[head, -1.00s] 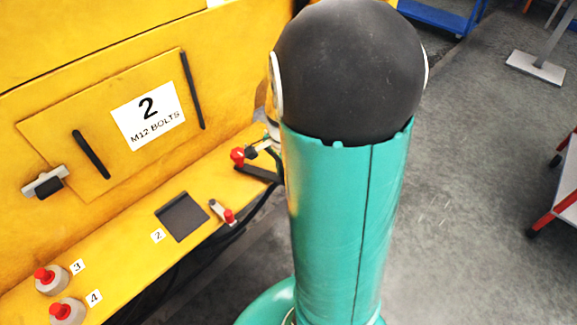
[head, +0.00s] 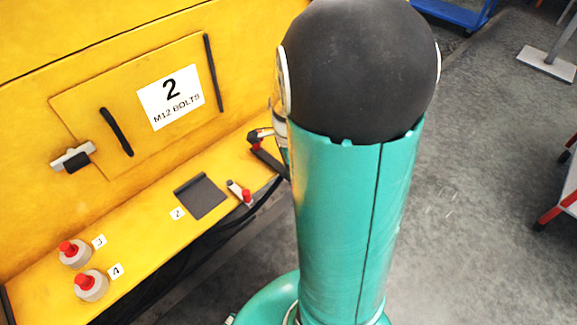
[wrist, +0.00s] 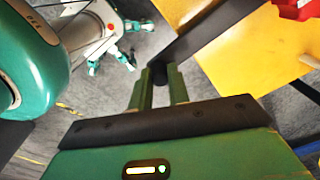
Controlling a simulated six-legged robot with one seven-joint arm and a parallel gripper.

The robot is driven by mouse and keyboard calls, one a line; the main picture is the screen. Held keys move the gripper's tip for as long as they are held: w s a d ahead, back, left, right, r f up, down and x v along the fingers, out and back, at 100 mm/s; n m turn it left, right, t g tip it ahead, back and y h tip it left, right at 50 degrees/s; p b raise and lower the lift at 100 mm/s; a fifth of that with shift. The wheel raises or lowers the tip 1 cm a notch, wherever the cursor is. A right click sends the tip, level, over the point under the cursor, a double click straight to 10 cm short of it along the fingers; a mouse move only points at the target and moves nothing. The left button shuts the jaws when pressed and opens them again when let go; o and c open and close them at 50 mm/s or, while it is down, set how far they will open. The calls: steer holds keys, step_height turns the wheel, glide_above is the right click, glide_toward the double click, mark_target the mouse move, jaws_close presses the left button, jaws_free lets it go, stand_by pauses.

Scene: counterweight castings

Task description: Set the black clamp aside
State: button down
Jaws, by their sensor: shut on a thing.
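The black clamp shows in the wrist view as a long dark bar (wrist: 210,32), running from between my fingers to the upper right across the edge of the yellow bench. My gripper (wrist: 161,82) is shut on its near end. In the head view a dark bar (head: 269,163) with a small red part beside it shows at the bench's right end, just left of my arm. My arm hides my gripper there. I cannot tell whether the clamp touches the bench.
The yellow bench (head: 135,232) holds a dark pad (head: 201,197), a small red-tipped clamp (head: 240,192) and two red-topped grey knobs (head: 75,253) (head: 91,285). A panel labelled "2 M12 BOLTS" (head: 85,98) has a silver latch (head: 73,157). Grey floor at right is largely open.

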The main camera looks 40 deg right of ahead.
steer(key=shift+a, duration=0.2)
steer(key=c, duration=1.3)
jaws_free()
step_height(320, 180, up, 14)
steer(key=shift+f, duration=0.1)
